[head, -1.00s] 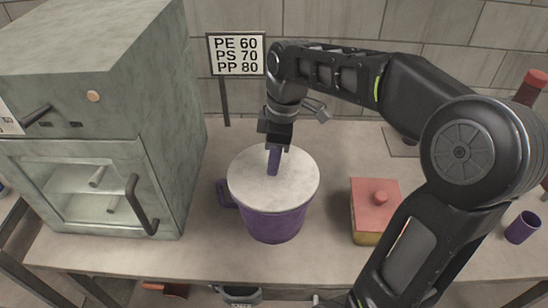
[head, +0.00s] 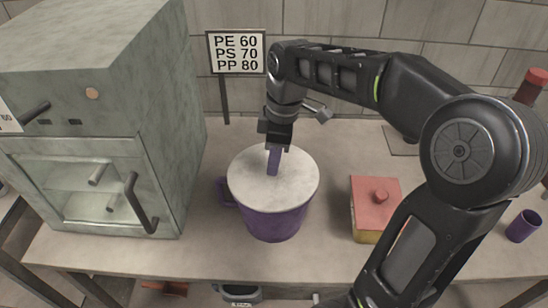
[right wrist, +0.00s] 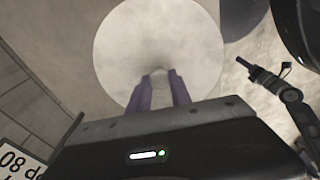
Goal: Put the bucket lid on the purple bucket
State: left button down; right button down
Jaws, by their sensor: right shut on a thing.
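The purple bucket (head: 274,222) stands on the table in the middle of the head view, with a handle on its left side. The pale round bucket lid (head: 295,177) lies over the bucket's mouth and looks about level. It also fills the upper middle of the right wrist view (right wrist: 150,40). My right gripper (head: 274,160) is over the lid with its purple fingers pointing down, shut on the lid's knob, which the fingers mostly hide. Whether the rim is fully seated all round cannot be told. My left gripper is not in view.
A grey-green oven (head: 100,120) stands close on the left. A red-lidded box (head: 376,208) is right of the bucket, and a small purple cup (head: 522,226) is at the far right. A sign (head: 237,53) stands behind. Bare table lies in front of the bucket.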

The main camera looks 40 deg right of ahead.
dwell(0.3)
jog(key=c, duration=0.6)
grip_release()
jog(key=shift+r, duration=0.1)
jog(key=shift+r+p, duration=2.8)
jog(key=shift+r, duration=0.65)
